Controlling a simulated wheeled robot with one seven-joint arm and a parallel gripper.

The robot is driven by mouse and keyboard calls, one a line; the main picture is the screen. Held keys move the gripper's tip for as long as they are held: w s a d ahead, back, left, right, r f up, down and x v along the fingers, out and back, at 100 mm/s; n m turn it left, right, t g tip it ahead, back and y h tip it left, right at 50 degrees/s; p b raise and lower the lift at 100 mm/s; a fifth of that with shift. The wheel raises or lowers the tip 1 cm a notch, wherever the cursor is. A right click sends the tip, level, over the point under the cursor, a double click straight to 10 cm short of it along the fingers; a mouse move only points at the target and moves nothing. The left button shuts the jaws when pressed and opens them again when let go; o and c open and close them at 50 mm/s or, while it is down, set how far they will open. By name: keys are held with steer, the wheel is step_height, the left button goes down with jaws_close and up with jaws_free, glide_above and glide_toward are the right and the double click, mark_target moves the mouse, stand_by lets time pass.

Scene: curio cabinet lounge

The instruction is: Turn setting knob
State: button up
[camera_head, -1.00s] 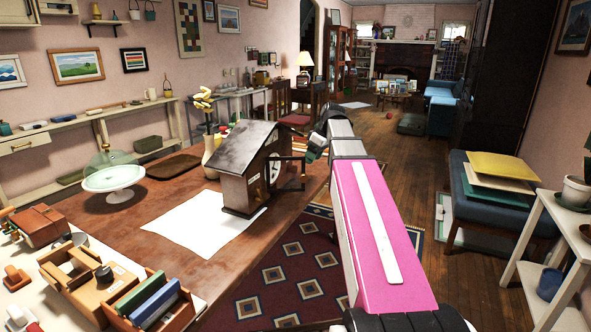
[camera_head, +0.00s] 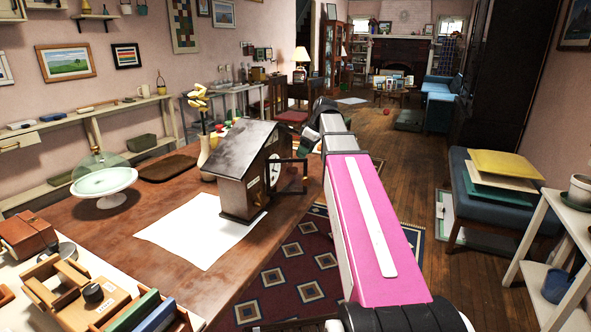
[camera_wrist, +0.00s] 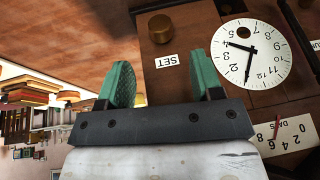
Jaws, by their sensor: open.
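A house-shaped wooden clock (camera_head: 240,192) with a dark roof stands on the brown table. In the wrist view, its front shows a white clock face (camera_wrist: 265,72) and a round brass knob (camera_wrist: 160,28) beside a small "SET" label (camera_wrist: 167,61). A "DAYS" dial plate (camera_wrist: 285,137) is partly visible at the lower right. My gripper (camera_wrist: 165,82), with green finger pads, is open and empty. The knob appears beyond the gap between the fingers, apart from them. In the head view my gripper (camera_head: 308,141) is beside the clock's front, partly hidden by my wrist.
An open framed door (camera_head: 288,177) stands out from the clock's front. A white sheet (camera_head: 185,230) lies in front of the clock. A vase (camera_head: 206,150) is behind it, and a glass-domed cake stand (camera_head: 103,182) is to the left.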

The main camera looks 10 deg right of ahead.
steer(key=x, duration=0.8)
steer(key=shift+a+f, duration=0.1)
steer(key=shift+f, duration=0.25)
steer(key=c, duration=0.9)
